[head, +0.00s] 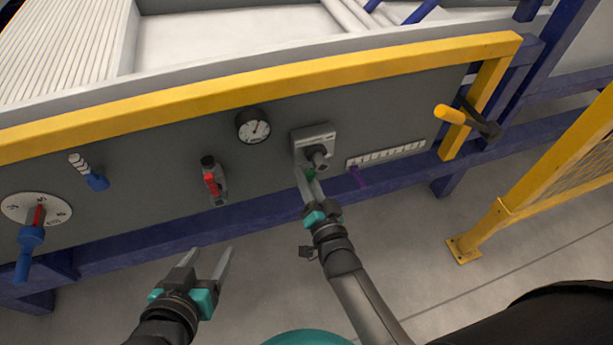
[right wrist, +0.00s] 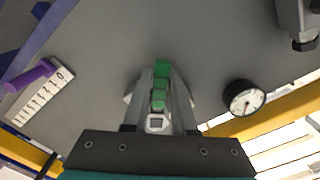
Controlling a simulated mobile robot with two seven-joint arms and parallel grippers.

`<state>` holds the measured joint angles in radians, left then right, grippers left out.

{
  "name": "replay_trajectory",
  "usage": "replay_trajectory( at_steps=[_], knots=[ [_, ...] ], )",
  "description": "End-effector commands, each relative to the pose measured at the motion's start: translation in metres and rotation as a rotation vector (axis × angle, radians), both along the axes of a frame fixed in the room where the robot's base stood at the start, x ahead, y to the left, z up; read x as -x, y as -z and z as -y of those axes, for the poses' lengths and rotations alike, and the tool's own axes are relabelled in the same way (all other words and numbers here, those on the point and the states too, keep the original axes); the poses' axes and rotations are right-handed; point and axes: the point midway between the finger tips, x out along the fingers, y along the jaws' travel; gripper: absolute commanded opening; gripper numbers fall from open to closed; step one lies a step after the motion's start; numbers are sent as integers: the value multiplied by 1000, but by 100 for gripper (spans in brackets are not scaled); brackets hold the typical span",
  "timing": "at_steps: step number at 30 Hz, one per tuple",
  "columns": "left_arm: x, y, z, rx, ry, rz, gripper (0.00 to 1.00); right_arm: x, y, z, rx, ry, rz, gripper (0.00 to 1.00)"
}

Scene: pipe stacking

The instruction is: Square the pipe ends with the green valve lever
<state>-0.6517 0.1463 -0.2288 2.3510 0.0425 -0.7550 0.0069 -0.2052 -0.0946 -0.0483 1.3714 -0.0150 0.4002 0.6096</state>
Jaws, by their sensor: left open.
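The green valve lever (right wrist: 160,84) is on the grey panel, on a light grey valve body (head: 313,139). In the head view it is mostly hidden by my right gripper (head: 307,175). In the right wrist view the lever lies lengthwise between the two fingers of my right gripper (right wrist: 162,85), which look closed against its sides. My left gripper (head: 212,250) is open and empty, low in front of the panel and apart from it. Pipes (head: 355,14) show only partly at the top of the head view, so their ends cannot be judged.
A yellow fence (head: 530,170) stands at right. The floor in front is clear.

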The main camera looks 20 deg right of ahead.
Motion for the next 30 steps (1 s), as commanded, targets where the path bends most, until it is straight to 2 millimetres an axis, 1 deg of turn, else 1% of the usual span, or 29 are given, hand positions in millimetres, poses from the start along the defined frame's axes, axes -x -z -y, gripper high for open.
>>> replay_trajectory(
  at_steps=[1,6,30],
  knots=[
    [0,0,0,0,0,0,65,0,0,0,0,0,0,18],
    [0,0,0,0,0,0,65,0,0,0,0,0,0,0],
    [0,0,0,-1,-1,0,65,0,0,0,0,0,0,0]
  ],
)
